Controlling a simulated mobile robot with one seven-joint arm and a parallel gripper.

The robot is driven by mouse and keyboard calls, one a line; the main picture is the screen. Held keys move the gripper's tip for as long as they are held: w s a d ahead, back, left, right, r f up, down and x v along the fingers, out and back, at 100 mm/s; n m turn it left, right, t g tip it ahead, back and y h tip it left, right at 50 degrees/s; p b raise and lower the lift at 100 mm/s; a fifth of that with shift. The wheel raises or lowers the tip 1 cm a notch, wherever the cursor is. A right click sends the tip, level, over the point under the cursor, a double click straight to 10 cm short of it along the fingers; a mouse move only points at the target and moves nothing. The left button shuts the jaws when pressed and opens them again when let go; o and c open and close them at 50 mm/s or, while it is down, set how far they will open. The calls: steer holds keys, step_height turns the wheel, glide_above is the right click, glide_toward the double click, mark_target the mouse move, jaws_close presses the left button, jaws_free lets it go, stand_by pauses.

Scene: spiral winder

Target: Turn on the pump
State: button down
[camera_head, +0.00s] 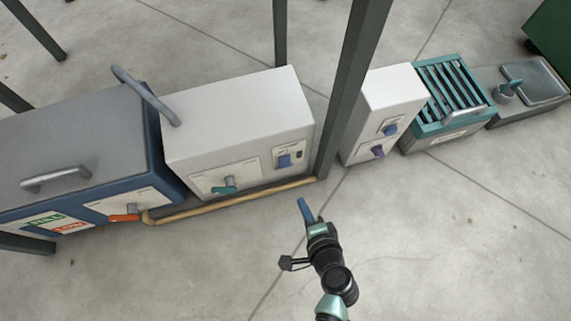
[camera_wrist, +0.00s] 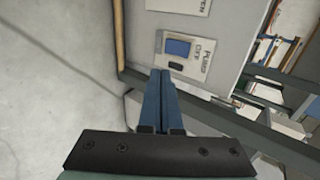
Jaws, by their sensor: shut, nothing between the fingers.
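The pump switch is a blue rocker on a pale plate, low on the front of a white box (camera_head: 240,120) in the head view (camera_head: 285,160). In the wrist view the blue switch (camera_wrist: 178,47) sits beside lettering that reads PUMP and OFF, with a small dark window next to it. My gripper (camera_head: 303,201) is in front of the box, with its blue fingers pressed together and nothing between them. In the wrist view the fingertips (camera_wrist: 160,72) point toward the plate, just below the switch in the picture. A gap appears to remain between fingertips and switch.
A teal-handled valve (camera_head: 224,187) is left of the switch, and a yellowish pipe (camera_head: 235,203) runs along the box's foot. A dark upright post (camera_head: 350,90) stands right of the box. Another white unit (camera_head: 385,110) has blue and purple controls. The front floor is clear.

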stand_by(0.3)
steer(key=b, duration=0.6)
glide_toward(286, 165)
step_height(286, 165, down, 4)
steer(key=shift+w+a+b, duration=0.25)
steer(key=shift+w, duration=0.55)
steer(key=shift+w+a+b, duration=0.25)
steer(key=shift+w+a, duration=0.05)
steer(key=shift+w, duration=0.5)
steer(key=shift+w+a+b, duration=0.25)
steer(key=shift+w, duration=0.6)
steer(key=shift+w+f, duration=0.15)
